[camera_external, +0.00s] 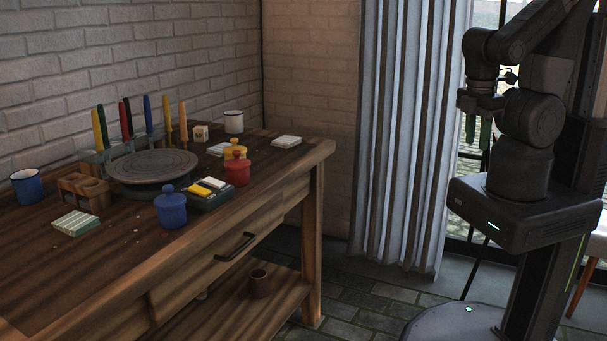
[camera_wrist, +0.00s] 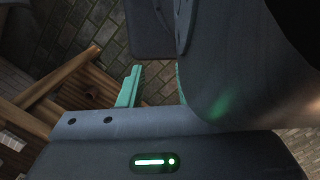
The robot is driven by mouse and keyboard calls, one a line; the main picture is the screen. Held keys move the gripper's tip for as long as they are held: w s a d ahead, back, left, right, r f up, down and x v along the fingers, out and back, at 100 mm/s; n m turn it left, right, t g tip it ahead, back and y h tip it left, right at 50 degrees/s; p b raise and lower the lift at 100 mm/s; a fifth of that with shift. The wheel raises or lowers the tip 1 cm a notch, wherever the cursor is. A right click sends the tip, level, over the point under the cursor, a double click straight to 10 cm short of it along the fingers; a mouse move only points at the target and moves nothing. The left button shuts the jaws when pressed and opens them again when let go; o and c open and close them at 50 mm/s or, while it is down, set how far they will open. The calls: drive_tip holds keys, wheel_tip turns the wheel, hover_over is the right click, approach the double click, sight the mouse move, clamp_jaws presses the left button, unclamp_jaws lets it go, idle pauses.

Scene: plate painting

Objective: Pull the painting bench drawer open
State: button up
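The wooden painting bench (camera_external: 100,250) stands along the brick wall in the external view. Its drawer (camera_external: 205,269) sits under the top and looks shut, with its front about level with the frame. A dark bar handle (camera_external: 236,247) is on the drawer front. My gripper (camera_external: 479,130) hangs well to the right of the bench, its fingers pointing down, apart from the handle. In the wrist view the teal fingers (camera_wrist: 155,82) are spread with nothing seen between them. Bench timber (camera_wrist: 62,80) shows at the left there. The handle cannot be made out in that view.
On the bench top are a turntable (camera_external: 152,166), a blue jar (camera_external: 170,208), a red jar (camera_external: 237,170), a blue mug (camera_external: 27,186) and several tools. A brown cup (camera_external: 259,283) stands on the lower shelf. Paved floor (camera_external: 352,310) lies clear between bench and my base.

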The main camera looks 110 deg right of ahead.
drive_tip(key=w+a+f+m+t+b, duration=0.25)
drive_tip(key=w+f+b, duration=0.2)
drive_tip(key=w, duration=0.55)
drive_tip(key=w+a+f+m+t+y+b, duration=0.1)
drive_tip(key=w+f+m+t+b, duration=0.25)
drive_tip(key=w+b, duration=0.45)
drive_tip(key=w+a+f+m+t+b, duration=0.2)
drive_tip(key=w+f+m+t+b, duration=0.15)
drive_tip(key=w, duration=0.85)
drive_tip(key=m+t+h+b, duration=0.3)
drive_tip(key=m+h+b, duration=0.9)
drive_tip(key=m+b, duration=0.45)
approach(245, 248)
drive_tip(key=shift+m+g, duration=0.25)
drive_tip(key=shift+m, duration=0.55)
drive_tip(key=x, duration=0.9)
drive_tip(key=shift+w+r+b, duration=0.2)
drive_tip(key=shift+b, duration=0.2)
clamp_jaws()
